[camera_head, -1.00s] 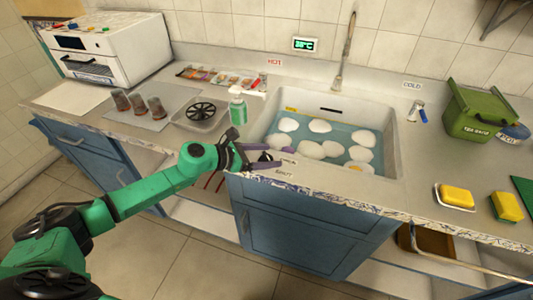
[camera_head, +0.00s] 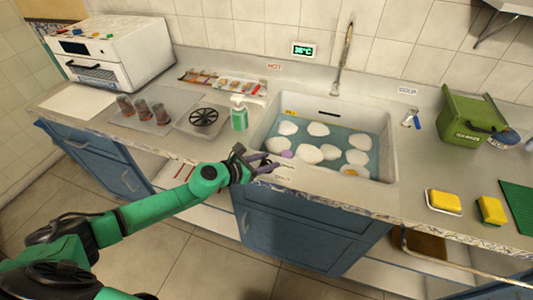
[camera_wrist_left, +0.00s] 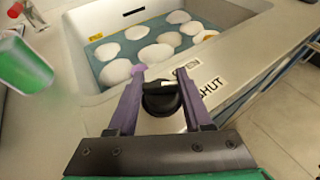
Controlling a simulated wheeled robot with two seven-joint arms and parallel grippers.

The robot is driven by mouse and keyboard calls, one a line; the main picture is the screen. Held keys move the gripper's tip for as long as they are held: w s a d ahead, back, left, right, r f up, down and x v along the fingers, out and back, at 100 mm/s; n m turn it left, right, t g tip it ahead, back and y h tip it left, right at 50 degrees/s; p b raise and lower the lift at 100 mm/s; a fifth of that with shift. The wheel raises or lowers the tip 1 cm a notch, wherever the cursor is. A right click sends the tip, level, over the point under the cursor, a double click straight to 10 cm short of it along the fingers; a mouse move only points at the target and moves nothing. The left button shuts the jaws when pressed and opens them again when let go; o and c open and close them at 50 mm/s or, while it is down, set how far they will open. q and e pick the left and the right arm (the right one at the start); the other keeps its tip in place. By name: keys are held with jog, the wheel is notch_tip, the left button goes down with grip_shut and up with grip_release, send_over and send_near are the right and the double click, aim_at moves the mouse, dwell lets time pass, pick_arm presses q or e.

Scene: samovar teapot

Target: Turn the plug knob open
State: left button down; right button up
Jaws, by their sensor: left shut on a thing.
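The black plug knob (camera_wrist_left: 160,97) sits on the front rim of the white sink (camera_head: 385,165). A "SHUT" label (camera_wrist_left: 211,86) is on the rim to its right in the left wrist view, and a smaller label (camera_wrist_left: 193,65) lies beside it. My left gripper (camera_head: 266,162) reaches over the rim, and its two purple fingers (camera_wrist_left: 160,74) are on either side of the knob, shut on it. In the head view the gripper hides the knob. My right gripper is not in view.
The sink holds bluish water and several white plates (camera_head: 310,154). A green soap bottle (camera_head: 238,115) stands left of the sink, near my left gripper. A tap (camera_head: 344,60) is behind. Yellow sponges (camera_head: 491,210) and a green bin (camera_head: 470,115) are at right.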

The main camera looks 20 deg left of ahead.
pick_arm(q)
jog(key=n+y+p, duration=0.2)
jog(key=p, duration=0.1)
jog(key=n+t+y+p, duration=0.1)
jog(key=y+p, duration=0.1)
jog(key=n+t+y+p, duration=0.1)
jog(key=n+y+p, duration=0.1)
jog(key=p, duration=0.1)
jog(key=shift+d+r+n+p, duration=0.15)
jog(key=shift+r+n+p, duration=0.15)
jog(key=shift+f+n+y+p, duration=0.15)
jog(key=shift+n+y+p, duration=0.35)
jog(key=shift+n+y, duration=0.45)
jog(key=shift+f+n+y, duration=0.1)
jog(key=shift+n+y, duration=0.75)
jog(key=shift+y, duration=0.4)
jog(key=shift+f+n+g+y, duration=0.1)
jog(key=shift+n+g+y, duration=0.2)
jog(key=shift+n+y, duration=0.65)
jog(key=shift+n+g+y+b, duration=0.5)
jog(key=shift+n+y+b, duration=0.5)
jog(key=shift+y, duration=0.25)
jog(key=shift+n+g+y+b, duration=0.55)
jog(key=shift+n+g+y, duration=0.15)
jog(key=shift+n+y, duration=0.3)
